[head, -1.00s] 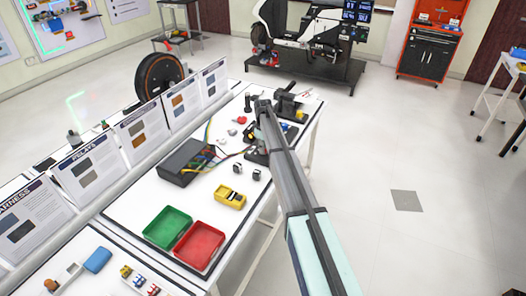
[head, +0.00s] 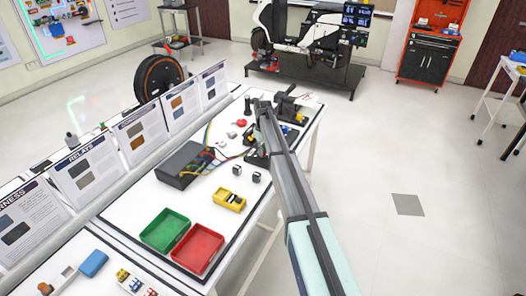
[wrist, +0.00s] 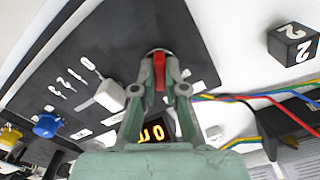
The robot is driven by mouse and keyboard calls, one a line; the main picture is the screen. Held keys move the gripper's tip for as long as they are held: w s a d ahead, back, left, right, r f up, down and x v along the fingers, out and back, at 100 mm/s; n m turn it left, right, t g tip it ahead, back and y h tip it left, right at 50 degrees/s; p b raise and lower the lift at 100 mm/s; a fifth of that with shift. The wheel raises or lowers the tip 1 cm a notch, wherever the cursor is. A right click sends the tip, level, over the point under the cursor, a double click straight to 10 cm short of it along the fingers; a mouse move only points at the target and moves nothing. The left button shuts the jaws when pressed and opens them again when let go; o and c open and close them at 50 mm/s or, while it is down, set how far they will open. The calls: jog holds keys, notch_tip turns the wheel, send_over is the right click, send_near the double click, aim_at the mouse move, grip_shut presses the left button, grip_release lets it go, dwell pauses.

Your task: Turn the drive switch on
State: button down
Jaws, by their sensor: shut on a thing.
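In the wrist view, my gripper (wrist: 160,76) is shut on a small red switch lever (wrist: 159,72) on a black panel (wrist: 75,60). The lever stands between the two fingertips, and its base is partly hidden by them. Beside it on the panel are a white knob (wrist: 108,96) near a scale of white numbers and a blue knob (wrist: 46,125). A lit orange display (wrist: 154,133) shows between the finger links. In the head view, my gripper (head: 262,104) is over the rig at the bench's far end, its fingertips too small to make out.
Coloured wires (wrist: 250,98) run right of my gripper, near a black cube marked 2 (wrist: 290,46).

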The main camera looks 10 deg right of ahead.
jog(key=c, duration=1.2)
grip_release()
notch_tip(320, 180, up, 12)
jog(key=shift+r, duration=0.1)
